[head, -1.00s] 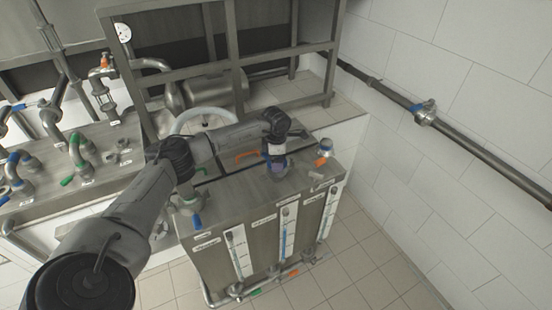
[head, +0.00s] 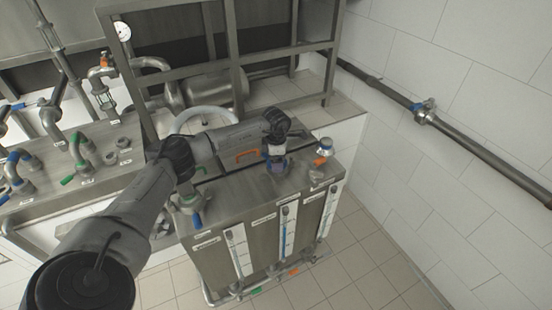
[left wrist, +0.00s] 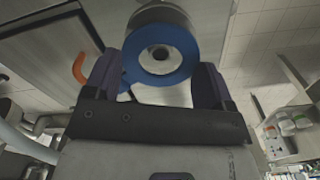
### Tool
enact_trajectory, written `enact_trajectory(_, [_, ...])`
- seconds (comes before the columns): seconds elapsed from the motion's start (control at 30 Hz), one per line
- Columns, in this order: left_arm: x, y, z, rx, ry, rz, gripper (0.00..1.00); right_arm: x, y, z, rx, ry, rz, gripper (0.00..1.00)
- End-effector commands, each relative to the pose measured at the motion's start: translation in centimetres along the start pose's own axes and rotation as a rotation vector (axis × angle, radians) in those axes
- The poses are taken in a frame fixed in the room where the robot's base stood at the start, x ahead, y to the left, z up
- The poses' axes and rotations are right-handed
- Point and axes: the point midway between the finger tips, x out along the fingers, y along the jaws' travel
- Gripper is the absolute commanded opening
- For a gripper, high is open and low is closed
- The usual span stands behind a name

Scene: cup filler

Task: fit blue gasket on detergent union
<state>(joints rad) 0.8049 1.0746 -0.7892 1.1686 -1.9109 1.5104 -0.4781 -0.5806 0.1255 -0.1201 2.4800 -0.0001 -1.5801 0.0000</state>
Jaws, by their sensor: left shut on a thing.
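My left gripper (head: 277,160) is over the top of the steel tank, at a fitting there. In the left wrist view its two dark fingers (left wrist: 155,85) stand on either side of a blue ring, the blue gasket (left wrist: 186,68), and are shut on it. A pale steel face with a dark round hole shows through the ring, and a steel cylinder, apparently the union (left wrist: 165,18), lies directly behind it. I cannot tell whether the gasket is fully seated against it. In the head view the gripper partly hides the fitting. My right gripper is not in view.
The steel tank (head: 262,213) has level gauges on its front. An orange hoop handle (head: 247,152) is at the left. A wall pipe with a blue-handled valve (head: 423,110) runs at right.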

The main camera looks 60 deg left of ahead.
Motion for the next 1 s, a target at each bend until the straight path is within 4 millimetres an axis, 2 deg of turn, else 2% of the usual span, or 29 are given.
enact_trajectory(1.0, [2.5, 0.0, 0.0, 0.000, 0.001, -0.001, 0.55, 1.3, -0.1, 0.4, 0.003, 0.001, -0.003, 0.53])
